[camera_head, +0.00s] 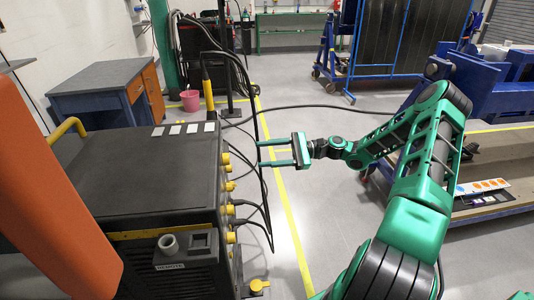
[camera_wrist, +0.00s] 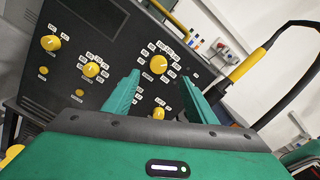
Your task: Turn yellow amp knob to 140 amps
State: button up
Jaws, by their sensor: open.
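The dark welding machine (camera_head: 135,170) stands at left in the head view, with yellow knobs along its right side. One large knob (camera_wrist: 158,64) lies, in the picture, between my fingertips; others are at left (camera_wrist: 90,69), far left (camera_wrist: 50,42) and lower down (camera_wrist: 159,113). My gripper (camera_head: 262,153) is open and empty, apart from the panel (camera_wrist: 161,78).
Black cables hang from the machine's top and loop between it and my gripper. A yellow-handled torch (camera_head: 208,92) stands upright at the machine's back corner. Cable plugs stick out low on the panel.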

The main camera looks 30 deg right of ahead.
jog(key=m, duration=0.6)
send_near(226, 159)
jog(key=w+a+f, duration=0.1)
jog(key=w+a, duration=0.2)
jog(key=a, duration=0.3)
jog(key=shift+w+f, duration=0.15)
jog(key=shift+w, duration=0.15)
jog(key=c, duration=1)
jog(key=shift+n, duration=1)
jog(key=shift+c, duration=0.2)
